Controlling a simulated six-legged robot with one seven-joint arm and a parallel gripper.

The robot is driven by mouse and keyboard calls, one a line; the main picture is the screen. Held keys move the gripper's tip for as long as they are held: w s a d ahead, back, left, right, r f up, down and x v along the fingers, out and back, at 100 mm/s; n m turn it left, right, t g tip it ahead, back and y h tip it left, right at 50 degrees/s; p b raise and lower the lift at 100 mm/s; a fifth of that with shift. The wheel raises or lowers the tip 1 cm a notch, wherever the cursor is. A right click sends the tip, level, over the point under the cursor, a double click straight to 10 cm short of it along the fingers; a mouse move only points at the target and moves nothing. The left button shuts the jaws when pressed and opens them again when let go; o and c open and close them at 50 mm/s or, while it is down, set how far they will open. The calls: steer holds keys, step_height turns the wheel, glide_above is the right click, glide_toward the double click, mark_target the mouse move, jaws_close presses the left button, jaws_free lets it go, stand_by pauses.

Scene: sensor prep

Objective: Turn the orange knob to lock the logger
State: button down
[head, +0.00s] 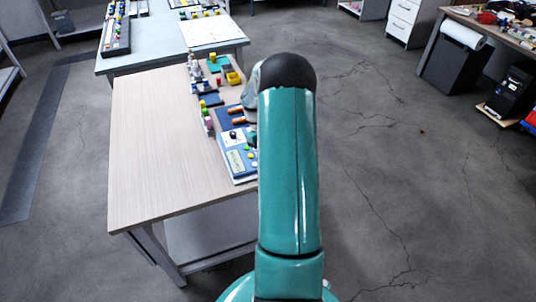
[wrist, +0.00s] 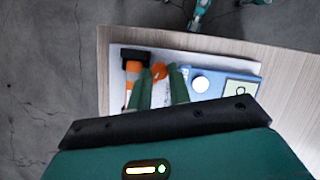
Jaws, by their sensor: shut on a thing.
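My gripper (wrist: 160,80) has its two green fingers on either side of the orange knob (wrist: 159,70) in the wrist view, shut on it. The fingers and the gripper body hide part of the knob. The logger (wrist: 232,72) is a blue box with a white round button and a pale display, just right of the fingers. In the head view the logger (head: 238,160) lies at the table's right edge, partly behind my arm. My arm hides most of the gripper there, and I cannot make out the knob.
An orange and black cylinder-like item (wrist: 130,72) lies left of the fingers. Several small coloured parts and a yellow bin (head: 234,78) stand farther back on the wooden table (head: 150,150). The table's left half is bare. A second table (head: 160,50) stands behind.

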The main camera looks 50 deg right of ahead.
steer(key=m, duration=0.2)
steer(key=m+y, duration=0.1)
steer(key=m, duration=0.1)
steer(key=m+t+y, duration=0.1)
steer(key=m, duration=0.1)
steer(key=shift+s+d, duration=0.15)
steer(key=shift+d, duration=0.15)
steer(key=m, duration=0.2)
steer(key=m+t, duration=0.1)
steer(key=m, duration=0.1)
steer(key=m+t+y, duration=0.1)
steer(key=m, duration=0.1)
steer(key=shift+s+d+m, duration=0.1)
steer(key=shift+s+m, duration=0.15)
steer(key=shift+m, duration=0.15)
steer(key=c, duration=1.3)
jaws_free()
steer(key=v, duration=1.3)
steer(key=shift+s+d+r, duration=0.2)
steer(key=shift+d+r, duration=0.15)
